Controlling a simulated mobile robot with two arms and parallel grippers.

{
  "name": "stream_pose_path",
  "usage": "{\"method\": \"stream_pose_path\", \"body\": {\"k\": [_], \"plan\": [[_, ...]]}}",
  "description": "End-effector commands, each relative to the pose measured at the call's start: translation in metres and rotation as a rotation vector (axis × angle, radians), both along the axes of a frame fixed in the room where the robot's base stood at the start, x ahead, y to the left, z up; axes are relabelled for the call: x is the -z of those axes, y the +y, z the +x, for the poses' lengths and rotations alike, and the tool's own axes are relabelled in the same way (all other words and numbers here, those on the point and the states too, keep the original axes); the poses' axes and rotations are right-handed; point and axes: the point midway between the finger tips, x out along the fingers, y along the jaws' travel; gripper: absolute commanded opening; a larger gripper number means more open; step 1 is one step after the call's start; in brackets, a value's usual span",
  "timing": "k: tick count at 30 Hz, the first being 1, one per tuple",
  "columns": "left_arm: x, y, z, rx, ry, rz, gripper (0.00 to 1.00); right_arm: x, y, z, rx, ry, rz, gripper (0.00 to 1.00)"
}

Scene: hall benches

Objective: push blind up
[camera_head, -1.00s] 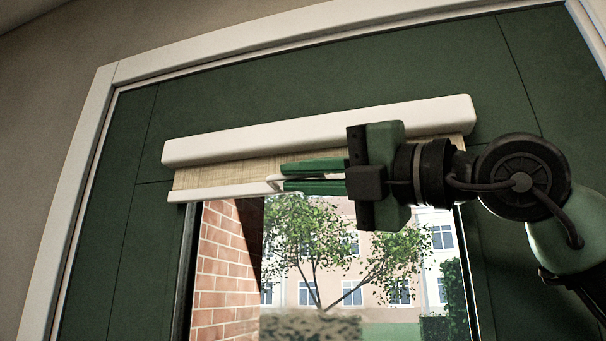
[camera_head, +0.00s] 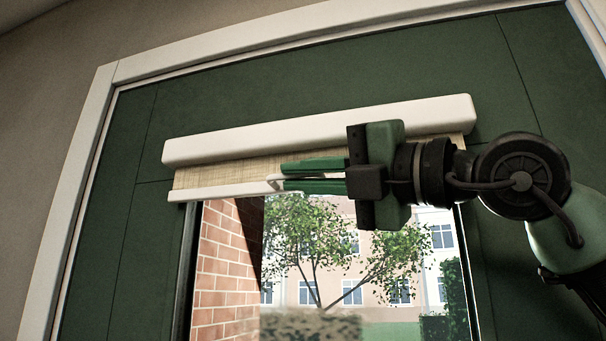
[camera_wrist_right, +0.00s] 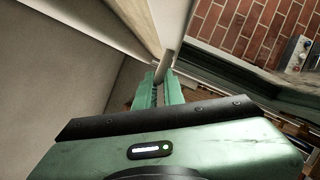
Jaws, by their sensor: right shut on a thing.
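The blind (camera_head: 225,174) is a short strip of beige woven fabric below a white head box (camera_head: 320,130). Its white bottom bar (camera_head: 225,191) hangs a little below the head box, and the window under it is uncovered. My right gripper (camera_head: 276,183) comes in from the right, its green fingers shut on the bottom bar near the middle of the blind. In the right wrist view the fingers (camera_wrist_right: 160,85) close together at the bar. The gripper body hides the right part of the blind. My left gripper is not in view.
The window glass (camera_head: 310,240) shows a brick wall, trees and buildings outside. A dark green panel (camera_head: 120,220) surrounds the window inside a white frame (camera_head: 75,200). My right arm covers the right side of the window's top.

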Motion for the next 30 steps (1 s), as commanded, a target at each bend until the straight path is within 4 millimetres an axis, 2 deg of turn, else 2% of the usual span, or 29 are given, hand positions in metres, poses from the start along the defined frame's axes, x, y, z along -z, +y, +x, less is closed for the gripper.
{"method": "stream_pose_path", "body": {"k": [15,17,24,30], "plan": [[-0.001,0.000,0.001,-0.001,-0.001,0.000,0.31,-0.001,0.000,0.001,0.002,0.000,-0.001,0.00],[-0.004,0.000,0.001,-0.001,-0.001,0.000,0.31,-0.006,0.000,0.000,0.002,-0.001,0.000,0.00],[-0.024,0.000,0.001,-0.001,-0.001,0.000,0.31,-0.044,0.000,0.000,0.002,-0.001,0.000,0.00],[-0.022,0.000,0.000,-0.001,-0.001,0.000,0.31,-0.046,-0.002,0.000,0.001,-0.005,0.004,0.00]]}}
